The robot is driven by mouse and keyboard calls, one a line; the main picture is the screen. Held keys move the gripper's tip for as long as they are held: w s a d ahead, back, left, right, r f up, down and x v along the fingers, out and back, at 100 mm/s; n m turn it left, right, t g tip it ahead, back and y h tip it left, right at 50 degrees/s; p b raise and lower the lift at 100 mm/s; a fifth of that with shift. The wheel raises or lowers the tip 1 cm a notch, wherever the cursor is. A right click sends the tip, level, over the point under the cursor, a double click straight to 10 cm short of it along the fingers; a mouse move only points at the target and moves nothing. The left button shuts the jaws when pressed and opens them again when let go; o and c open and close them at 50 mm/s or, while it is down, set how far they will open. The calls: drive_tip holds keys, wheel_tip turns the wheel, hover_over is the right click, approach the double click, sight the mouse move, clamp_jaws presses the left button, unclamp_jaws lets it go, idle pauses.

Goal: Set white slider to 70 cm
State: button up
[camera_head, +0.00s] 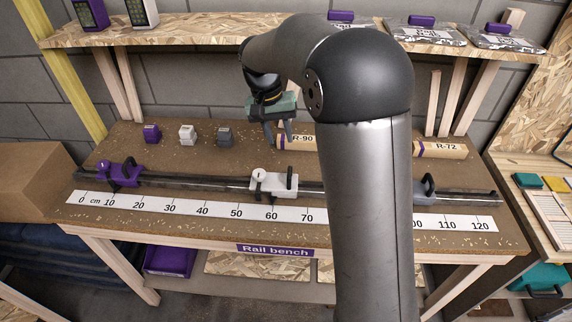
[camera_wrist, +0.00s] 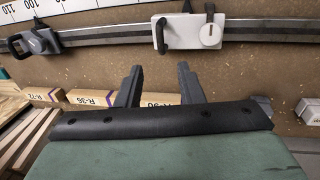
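The white slider (camera_head: 274,184) sits on the dark rail (camera_head: 215,184), above roughly the 60 mark of the cm scale (camera_head: 180,206). It has a round white knob and a dark handle. In the wrist view the white slider (camera_wrist: 186,32) is on the rail at the top, with the knob toward its right end. My gripper (camera_head: 279,134) hangs behind the rail, apart from the slider. In the wrist view my gripper (camera_wrist: 159,82) has its fingers spread with nothing between them. My arm hides the scale between about 70 and 100.
A purple slider (camera_head: 122,176) is on the rail at the left, a grey slider (camera_head: 424,194) at the right. Small purple, white and grey blocks stand behind the rail. Labelled wooden bars (camera_head: 440,149) lie behind it at right. A shelf (camera_head: 200,28) overhangs the bench.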

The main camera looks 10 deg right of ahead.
sight(289, 172)
drive_tip(key=f, duration=0.4)
drive_tip(key=d+f+p, duration=0.1)
drive_tip(key=f, duration=0.2)
drive_tip(key=d+f, duration=0.1)
drive_tip(key=f, duration=0.3)
drive_tip(key=shift+s+f+p, duration=0.3)
drive_tip(key=shift+s+f, duration=0.05)
drive_tip(key=shift+c, duration=0.3)
clamp_jaws()
drive_tip(key=shift+d, duration=0.1)
